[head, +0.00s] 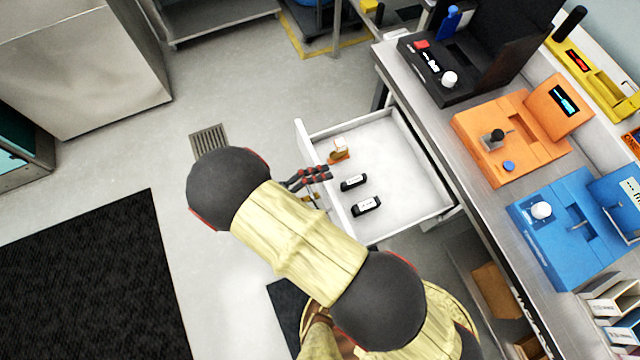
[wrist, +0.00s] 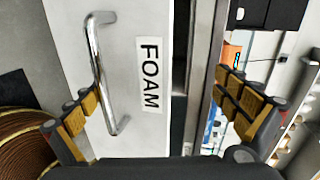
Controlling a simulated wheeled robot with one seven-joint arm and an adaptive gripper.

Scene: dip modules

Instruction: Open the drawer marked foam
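The drawer marked FOAM (head: 395,165) is pulled well out from the bench in the head view. Its white front, with the black FOAM label (wrist: 150,75), fills the middle of the wrist view. A chrome bar handle (wrist: 96,70) stands on that front, left of the label. My gripper (wrist: 153,88) is open, its fingers wide apart in front of the drawer front. The left finger is close to the handle; I cannot tell whether they touch. In the head view my gripper (head: 310,182) is at the drawer's front edge, partly hidden by my arm.
Inside the drawer lie two black modules (head: 365,206) and a small orange-and-white piece (head: 339,150). The bench (head: 485,205) on the right carries black, orange and blue stations. Open floor (head: 225,100) and a dark mat (head: 90,270) are on the left.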

